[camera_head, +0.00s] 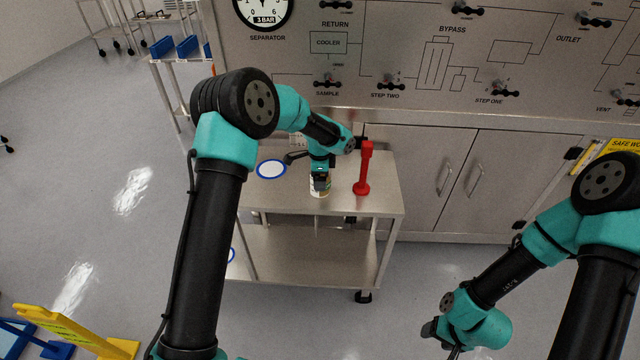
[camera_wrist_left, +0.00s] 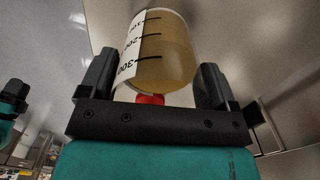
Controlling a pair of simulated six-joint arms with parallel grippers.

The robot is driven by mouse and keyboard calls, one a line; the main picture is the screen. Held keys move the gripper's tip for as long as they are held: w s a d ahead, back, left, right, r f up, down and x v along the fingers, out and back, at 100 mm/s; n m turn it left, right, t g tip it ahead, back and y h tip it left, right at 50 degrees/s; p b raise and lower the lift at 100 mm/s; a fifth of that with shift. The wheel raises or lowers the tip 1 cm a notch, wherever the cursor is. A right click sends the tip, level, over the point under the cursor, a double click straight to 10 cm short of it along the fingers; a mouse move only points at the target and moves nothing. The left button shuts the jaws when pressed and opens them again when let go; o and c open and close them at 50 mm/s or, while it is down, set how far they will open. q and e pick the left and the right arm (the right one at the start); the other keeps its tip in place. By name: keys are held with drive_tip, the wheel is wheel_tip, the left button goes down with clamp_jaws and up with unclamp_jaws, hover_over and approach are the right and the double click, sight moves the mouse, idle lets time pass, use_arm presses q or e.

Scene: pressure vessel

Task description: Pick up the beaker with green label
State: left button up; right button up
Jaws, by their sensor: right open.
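The beaker (camera_head: 319,190) stands on the upper shelf of a steel cart, mostly covered by my left gripper (camera_head: 321,180) from above. In the left wrist view the beaker (camera_wrist_left: 165,50) shows yellowish contents and a white scale with black marks, and I see no clear green label there. It lies between the two fingers of my left gripper (camera_wrist_left: 155,85), close to both. Whether they press on it I cannot tell. My right gripper (camera_head: 440,332) is open and away from the cart, at the lower right, partly hidden by its own wrist.
A red upright tool (camera_head: 364,170) stands on the steel cart (camera_head: 385,200) right of the beaker. A blue-rimmed white disc (camera_head: 271,169) lies to the left. The control panel and cabinet (camera_head: 430,160) stand behind. A yellow floor sign (camera_head: 70,330) is at lower left.

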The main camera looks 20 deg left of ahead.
use_arm(q)
drive_tip(key=c, duration=0.5)
drive_tip(key=shift+c, duration=0.2)
drive_tip(key=shift+r, duration=0.5)
drive_tip(key=s+d+r, duration=0.2)
drive_tip(key=s, duration=0.5)
drive_tip(key=s+d+r, duration=0.2)
drive_tip(key=s, duration=0.6)
drive_tip(key=shift+s+d, duration=0.2)
